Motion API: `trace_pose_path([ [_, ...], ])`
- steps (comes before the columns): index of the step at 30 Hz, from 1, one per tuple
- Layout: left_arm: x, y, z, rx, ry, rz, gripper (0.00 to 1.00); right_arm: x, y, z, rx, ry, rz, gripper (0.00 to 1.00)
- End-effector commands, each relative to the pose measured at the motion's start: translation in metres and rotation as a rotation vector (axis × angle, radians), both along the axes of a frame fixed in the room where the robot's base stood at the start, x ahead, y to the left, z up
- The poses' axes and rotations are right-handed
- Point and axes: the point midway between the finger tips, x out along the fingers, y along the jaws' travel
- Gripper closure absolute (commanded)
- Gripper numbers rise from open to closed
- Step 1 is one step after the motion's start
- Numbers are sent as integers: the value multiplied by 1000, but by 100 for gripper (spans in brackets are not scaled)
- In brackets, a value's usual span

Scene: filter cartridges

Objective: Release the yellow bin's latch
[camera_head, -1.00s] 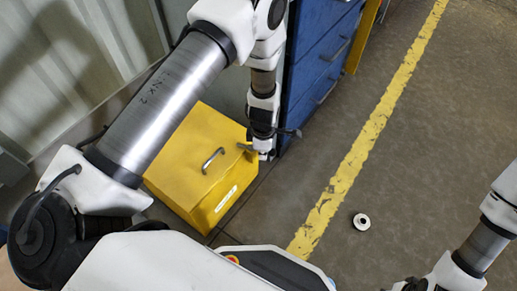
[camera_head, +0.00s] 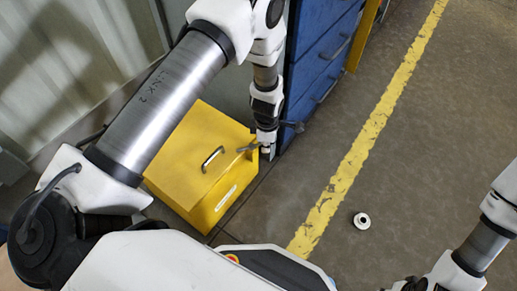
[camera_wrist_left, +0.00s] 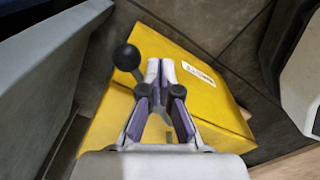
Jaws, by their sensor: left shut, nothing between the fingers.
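The yellow bin (camera_head: 187,152) stands on the floor against the wall, its lid down and a grey handle (camera_head: 213,158) on top. My left gripper (camera_head: 266,153) is at the bin's right end, pointing down, shut and empty. In the left wrist view its fingertips (camera_wrist_left: 161,66) meet over the yellow surface (camera_wrist_left: 205,105). A dark ball-ended lever (camera_wrist_left: 127,57), which looks like the latch, shows just left of the fingers. Whether they touch it is unclear. My right gripper (camera_head: 407,285) is at the bottom edge, partly cut off.
A blue drawer cabinet (camera_head: 318,60) stands close behind and right of my left gripper. A yellow line (camera_head: 372,130) runs along the floor. A small white round part (camera_head: 361,221) lies right of it on open floor.

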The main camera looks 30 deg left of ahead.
Motion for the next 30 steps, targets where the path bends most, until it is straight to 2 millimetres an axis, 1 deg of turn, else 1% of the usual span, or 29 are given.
trace_pose_path([
  [4, 3, 2, -1, -1, 0, 0, 100, 0, 0, -2, 0, 0, 0, 60],
  [9, 12, 6, -1, -1, -1, 0, 100, 0, 0, -6, 0, 0, 0, 60],
  [19, 13, 7, 0, 0, 0, -1, 100, 0, 0, -6, 0, 0, 0, 60],
  [26, 22, 16, 0, -1, -1, 0, 100, 0, 0, -8, 0, 0, 0, 60],
  [30, 21, 15, 0, 0, 0, -1, 100, 0, 0, -7, 0, 0, 0, 60],
])
